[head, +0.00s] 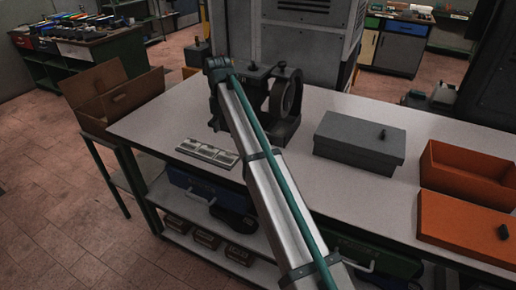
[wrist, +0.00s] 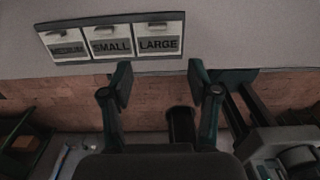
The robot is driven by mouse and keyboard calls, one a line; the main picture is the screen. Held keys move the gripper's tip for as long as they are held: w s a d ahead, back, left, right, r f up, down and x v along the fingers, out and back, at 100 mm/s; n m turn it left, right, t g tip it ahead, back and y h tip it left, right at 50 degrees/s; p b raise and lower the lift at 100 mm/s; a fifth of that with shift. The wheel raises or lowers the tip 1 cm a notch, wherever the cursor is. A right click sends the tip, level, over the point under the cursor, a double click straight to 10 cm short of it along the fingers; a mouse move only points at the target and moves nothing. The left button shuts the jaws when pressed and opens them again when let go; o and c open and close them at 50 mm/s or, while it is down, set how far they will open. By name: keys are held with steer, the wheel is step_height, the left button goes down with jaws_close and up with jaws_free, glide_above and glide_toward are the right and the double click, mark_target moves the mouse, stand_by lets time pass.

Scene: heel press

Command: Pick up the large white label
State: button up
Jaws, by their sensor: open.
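The large white label (wrist: 159,40) lies at the right end of a row of three on the table, near the front edge. Its face reads LARGE and it has a small raised tab on top. The small label (wrist: 111,41) and the medium label (wrist: 65,44) lie to its left. In the head view the row shows at the front left of the table, with the large label (head: 226,158) at the right end. My gripper (wrist: 158,82) is open and empty, its fingertips appearing below the large label in the wrist view. In the head view I cannot make out the fingers.
A dark press-like machine (head: 286,95) stands behind my arm. A grey lidded box (head: 358,147) and an open orange box (head: 470,163) with an orange lid (head: 465,228) are to the right. A cardboard box (head: 112,95) stands left of the table (head: 150,125).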

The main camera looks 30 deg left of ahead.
steer(key=w, duration=0.1)
steer(key=p, duration=0.2)
glide_above(229, 151)
step_height(229, 151, down, 4)
steer(key=shift+f, duration=0.2)
steer(key=shift+a+f+p, duration=0.1)
steer(key=shift+f+p, duration=0.9)
steer(key=shift+f, duration=1.95)
steer(key=c, duration=0.9)
